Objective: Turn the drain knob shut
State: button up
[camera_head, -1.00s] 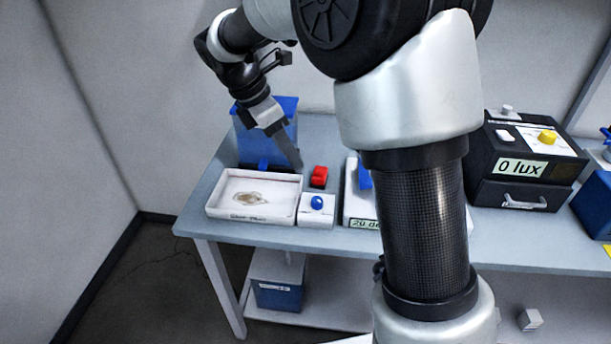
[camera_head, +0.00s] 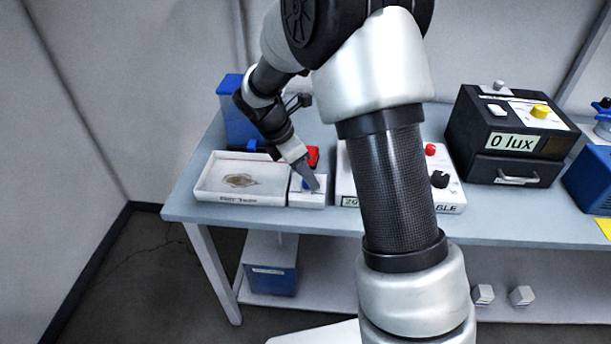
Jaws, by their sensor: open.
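The drain knob appears to be the blue knob (camera_head: 305,186) on a small white block (camera_head: 306,200) beside the tray, and it is now mostly hidden. My gripper (camera_head: 313,184) points down at this block, with its fingertips over or right at the knob. I cannot tell whether the fingers touch it or which way the knob is turned. The white tray (camera_head: 215,194) to the left holds a brownish stain or puddle and has a small label on its front. A blue tank (camera_head: 232,105) stands behind the tray.
A red part (camera_head: 313,154) sits just behind the white block. A white device (camera_head: 448,196) with red and black knobs stands right of it, partly behind my arm. A black box (camera_head: 505,140) reading "0 lux" is farther right. The table's front edge is close.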

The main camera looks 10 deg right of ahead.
jog(key=shift+d+f, duration=0.1)
jog(key=shift+f, duration=0.1)
jog(key=c, duration=1)
jog(key=shift+c, duration=0.2)
